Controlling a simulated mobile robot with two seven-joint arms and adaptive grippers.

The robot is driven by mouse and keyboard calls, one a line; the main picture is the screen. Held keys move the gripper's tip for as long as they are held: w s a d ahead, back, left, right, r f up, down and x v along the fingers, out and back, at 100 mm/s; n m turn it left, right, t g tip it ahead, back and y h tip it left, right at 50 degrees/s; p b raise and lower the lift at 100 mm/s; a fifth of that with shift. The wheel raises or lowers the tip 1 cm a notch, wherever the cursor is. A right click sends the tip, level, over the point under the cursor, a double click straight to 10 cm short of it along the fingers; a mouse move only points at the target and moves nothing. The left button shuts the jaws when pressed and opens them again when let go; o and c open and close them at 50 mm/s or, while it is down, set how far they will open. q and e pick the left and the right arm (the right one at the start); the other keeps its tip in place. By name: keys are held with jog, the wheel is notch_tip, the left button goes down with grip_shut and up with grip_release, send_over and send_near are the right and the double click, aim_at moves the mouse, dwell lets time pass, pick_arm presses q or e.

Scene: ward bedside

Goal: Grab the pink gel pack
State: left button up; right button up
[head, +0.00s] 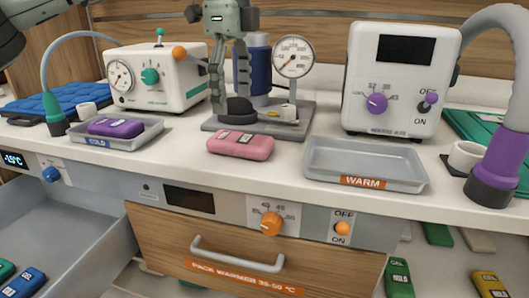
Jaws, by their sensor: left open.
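The pink gel pack (240,145) lies flat on the white counter, near its front edge, between the COLD tray and the WARM tray. My left gripper (231,100) hangs fingers down, above and behind the pack in the head view. Its fingers are apart with nothing between them, and it does not touch the pack. My right gripper is not in view.
A gauge stand (292,112) is behind the pack. The COLD tray (152,132) holds a purple pack (116,127); the WARM tray (365,160) is empty. White machines stand behind both trays. Below, a grey drawer (60,232) is open at left.

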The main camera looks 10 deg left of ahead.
aim_at(242, 137)
pick_arm(q)
jog(key=shift+s+d+f, duration=0.15)
jog(key=shift+d+f, duration=0.05)
jog(key=shift+d, duration=0.35)
jog(key=shift+a+f, duration=0.2)
jog(key=shift+f, duration=0.3)
jog(key=f, duration=0.4)
jog(key=d+f, duration=0.1)
jog(key=f, duration=0.1)
jog(key=shift+f+p, duration=0.15)
jog(key=shift+p, duration=0.25)
jog(key=shift+f, duration=0.25)
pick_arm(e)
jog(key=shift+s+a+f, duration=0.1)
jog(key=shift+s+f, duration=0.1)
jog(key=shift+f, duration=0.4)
pick_arm(q)
jog(key=shift+c, duration=0.4)
jog(key=shift+c, duration=1.4)
jog(key=c, duration=1)
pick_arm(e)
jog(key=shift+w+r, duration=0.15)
pick_arm(q)
jog(key=shift+r, duration=0.15)
jog(key=shift+c, duration=0.2)
